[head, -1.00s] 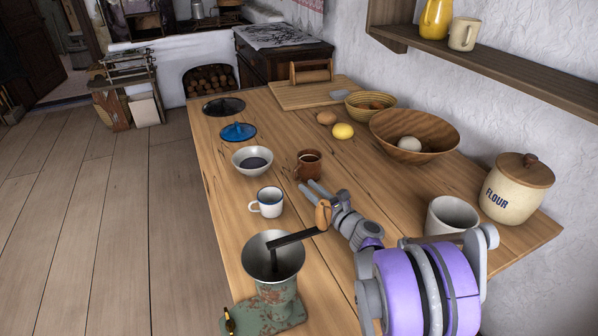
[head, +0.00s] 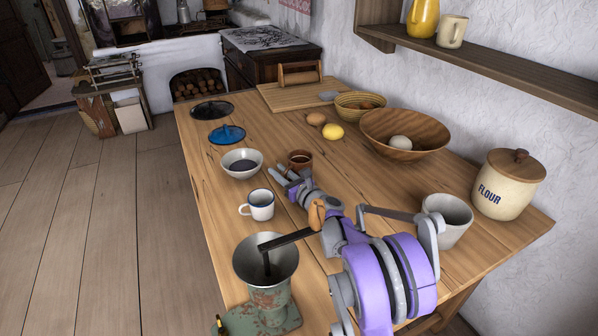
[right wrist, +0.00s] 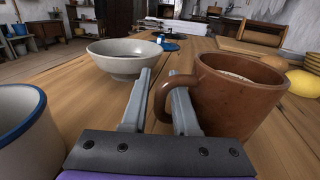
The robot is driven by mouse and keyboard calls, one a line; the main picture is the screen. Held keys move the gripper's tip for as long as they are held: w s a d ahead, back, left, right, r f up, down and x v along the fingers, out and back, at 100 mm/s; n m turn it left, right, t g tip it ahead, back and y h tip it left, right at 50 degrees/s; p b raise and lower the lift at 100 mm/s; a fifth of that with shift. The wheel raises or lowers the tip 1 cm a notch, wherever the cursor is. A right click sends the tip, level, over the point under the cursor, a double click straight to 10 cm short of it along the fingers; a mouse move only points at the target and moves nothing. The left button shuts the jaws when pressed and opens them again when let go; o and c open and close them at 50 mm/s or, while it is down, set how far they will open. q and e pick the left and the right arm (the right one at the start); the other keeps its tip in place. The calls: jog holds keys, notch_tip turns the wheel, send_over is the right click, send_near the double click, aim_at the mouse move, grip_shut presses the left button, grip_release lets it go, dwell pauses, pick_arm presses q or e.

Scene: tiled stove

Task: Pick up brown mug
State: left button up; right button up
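The brown mug (head: 301,157) stands upright on the wooden table, partly hidden by my right gripper (head: 281,172) in the head view. In the right wrist view the mug (right wrist: 238,98) is close on the right, with its handle (right wrist: 163,97) toward the gripper. My right gripper also shows there (right wrist: 163,82); its fingers are apart, with the handle between or just beyond them. The right finger overlaps the handle's loop; I cannot tell whether it touches. My left gripper is in neither view.
A white, blue-rimmed mug (head: 260,205) and a grey bowl (head: 242,163) stand close to the gripper. A grinder (head: 266,262) with a crank is at the near edge. A wooden bowl (head: 430,130), a grey cup (head: 452,222) and a flour jar (head: 505,190) stand to the right.

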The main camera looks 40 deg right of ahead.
grip_shut()
dwell(1.4)
